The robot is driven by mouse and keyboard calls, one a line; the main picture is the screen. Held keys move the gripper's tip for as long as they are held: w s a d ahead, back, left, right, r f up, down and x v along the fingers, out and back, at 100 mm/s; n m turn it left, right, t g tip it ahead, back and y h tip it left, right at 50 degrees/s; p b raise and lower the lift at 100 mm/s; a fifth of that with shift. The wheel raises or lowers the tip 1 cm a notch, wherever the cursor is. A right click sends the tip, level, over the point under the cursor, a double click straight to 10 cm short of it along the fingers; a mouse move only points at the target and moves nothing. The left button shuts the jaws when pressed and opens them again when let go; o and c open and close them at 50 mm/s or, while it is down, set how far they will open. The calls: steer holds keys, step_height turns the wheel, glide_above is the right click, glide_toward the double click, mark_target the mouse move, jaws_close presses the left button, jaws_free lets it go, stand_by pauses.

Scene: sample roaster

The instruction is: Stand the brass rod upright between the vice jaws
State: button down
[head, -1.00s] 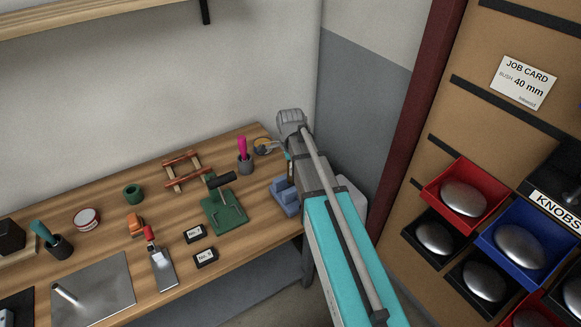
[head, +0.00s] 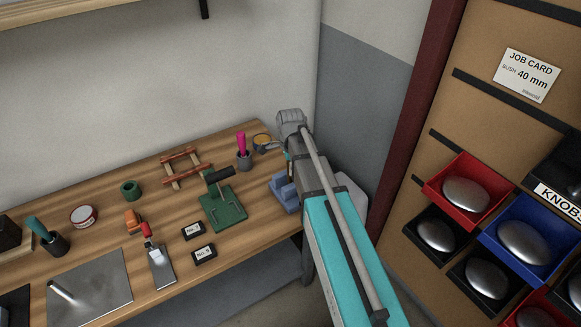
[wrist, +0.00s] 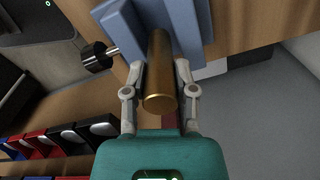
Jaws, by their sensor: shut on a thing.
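The brass rod (wrist: 160,75) shows in the wrist view, its round end face towards the camera. My gripper (wrist: 161,72) is shut on it, one finger on each side. The rod's far part lies in the gap between the jaws of the blue vice (wrist: 190,22). Whether it touches the jaws or stands fully upright I cannot tell. The vice's dark handle knob (wrist: 95,57) is at the left. In the head view the blue vice (head: 283,194) sits at the bench's right end. My arm hides the rod and most of the gripper there.
The wooden bench (head: 100,205) holds a green press-like tool (head: 223,209), a grey cup with a pink-handled tool (head: 243,160), a yellow-topped tin (head: 262,141) and two black labels. Red, black and blue bins (head: 465,191) with metal knobs hang at the right.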

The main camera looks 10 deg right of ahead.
steer(key=shift+f+b, duration=1.6)
steer(key=shift+f, duration=0.1)
steer(key=shift+c, duration=1.7)
jaws_free()
steer(key=shift+r, duration=0.25)
step_height(320, 180, up, 12)
steer(key=p, duration=1.2)
steer(key=shift+s, duration=0.1)
